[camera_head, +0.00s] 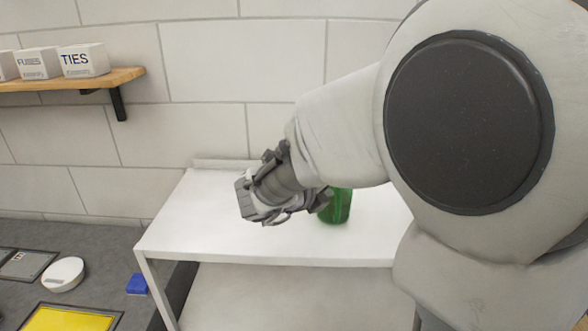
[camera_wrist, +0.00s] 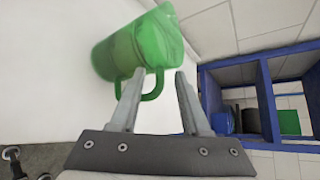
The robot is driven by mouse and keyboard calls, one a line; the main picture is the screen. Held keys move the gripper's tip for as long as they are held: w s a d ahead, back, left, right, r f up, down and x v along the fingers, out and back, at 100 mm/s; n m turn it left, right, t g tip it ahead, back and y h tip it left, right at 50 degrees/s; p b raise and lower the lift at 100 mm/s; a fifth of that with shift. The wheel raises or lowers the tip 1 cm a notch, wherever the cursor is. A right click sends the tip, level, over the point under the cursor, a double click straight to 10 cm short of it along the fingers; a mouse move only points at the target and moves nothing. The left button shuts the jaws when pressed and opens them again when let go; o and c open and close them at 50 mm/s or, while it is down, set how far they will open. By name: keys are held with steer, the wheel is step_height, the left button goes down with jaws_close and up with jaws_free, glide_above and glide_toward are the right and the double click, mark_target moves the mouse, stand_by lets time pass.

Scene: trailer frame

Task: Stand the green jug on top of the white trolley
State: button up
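The green jug (camera_head: 337,207) is on the top of the white trolley (camera_head: 200,235) in the head view, partly hidden behind my gripper and arm. It looks upright there. In the wrist view the translucent green jug (camera_wrist: 130,48) shows against the white trolley top (camera_wrist: 50,60), with its handle toward my gripper. My gripper (camera_wrist: 160,74) is open. Its two fingers are apart, with part of the jug's handle showing between them near the tips. I cannot tell whether either finger touches the handle. In the head view my gripper (camera_head: 322,200) is low over the trolley top.
A wooden wall shelf (camera_head: 75,80) with white boxes is at the upper left. A grey bench at lower left holds a yellow tray (camera_head: 72,318), a white round thing (camera_head: 63,274) and a blue block (camera_head: 137,284). A blue rack (camera_wrist: 265,95) shows in the wrist view. The trolley's left side is clear.

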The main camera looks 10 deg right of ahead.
steer(key=shift+r, duration=0.1)
steer(key=v, duration=1.1)
steer(key=w+a+r+n+t+y, duration=0.1)
steer(key=a+r+n+t+y, duration=0.25)
steer(key=n+y, duration=0.45)
steer(key=w+a+r+n+t+y, duration=0.25)
steer(key=a+r+n+y, duration=0.2)
steer(key=n, duration=0.75)
steer(key=s+d+f+n+g+h, duration=0.1)
steer(key=s+d+f+n+g, duration=0.3)
steer(key=s, duration=0.6)
steer(key=s+d+f+n+g+h, duration=0.1)
steer(key=s+d+f+n+g, duration=0.3)
steer(key=s+f+n, duration=0.4)
steer(key=s+n, duration=0.2)
steer(key=shift+d+f+n+g, duration=0.15)
steer(key=shift+f+n+g, duration=0.15)
steer(key=shift+f+n, duration=0.1)
